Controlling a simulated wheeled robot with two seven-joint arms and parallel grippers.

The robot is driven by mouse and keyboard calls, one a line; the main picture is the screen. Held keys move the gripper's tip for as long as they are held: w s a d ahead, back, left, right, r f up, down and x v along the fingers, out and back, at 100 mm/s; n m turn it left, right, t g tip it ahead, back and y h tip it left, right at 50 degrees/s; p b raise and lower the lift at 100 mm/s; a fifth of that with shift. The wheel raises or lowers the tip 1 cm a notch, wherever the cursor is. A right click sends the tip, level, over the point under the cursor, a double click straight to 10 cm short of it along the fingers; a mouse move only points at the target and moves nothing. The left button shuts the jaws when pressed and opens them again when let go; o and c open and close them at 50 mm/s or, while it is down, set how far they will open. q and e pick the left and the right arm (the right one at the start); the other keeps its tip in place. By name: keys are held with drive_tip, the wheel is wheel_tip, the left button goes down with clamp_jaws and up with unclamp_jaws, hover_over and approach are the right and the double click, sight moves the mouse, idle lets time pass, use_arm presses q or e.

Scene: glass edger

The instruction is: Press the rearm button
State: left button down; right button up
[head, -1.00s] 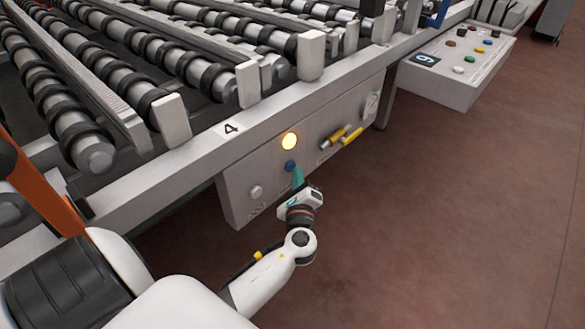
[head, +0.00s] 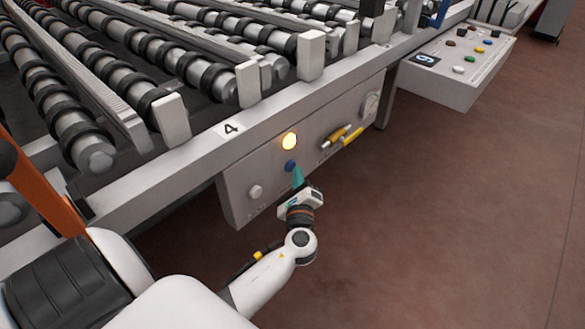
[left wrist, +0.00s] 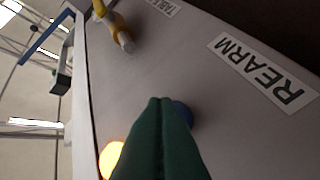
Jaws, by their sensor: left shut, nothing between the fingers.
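The rearm button is a round blue button (head: 290,166) on the front panel (head: 240,200) of the machine, below a lit amber lamp (head: 289,141). In the left wrist view the blue button (left wrist: 183,113) shows partly behind the green fingers, beside a label reading REARM (left wrist: 262,72). My left gripper (head: 298,175) is shut and empty, its green fingertips just in front of and below the blue button. In the left wrist view the fingertips (left wrist: 161,100) overlap the button's edge; I cannot tell whether they touch it. My right gripper is not in view.
A white button (head: 255,191) sits lower left on the panel. Yellow-handled valves (head: 340,137) and a gauge (head: 370,105) are to the right. A control box (head: 460,65) with several coloured buttons stands farther right. Rollers (head: 190,60) lie above; the floor at right is clear.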

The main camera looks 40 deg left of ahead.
use_arm(q)
drive_tip(key=shift+a, duration=0.15)
idle(0.5)
drive_tip(key=shift+a, duration=0.3)
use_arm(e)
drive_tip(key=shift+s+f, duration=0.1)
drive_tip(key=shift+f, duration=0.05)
use_arm(q)
drive_tip(key=shift+d, duration=0.4)
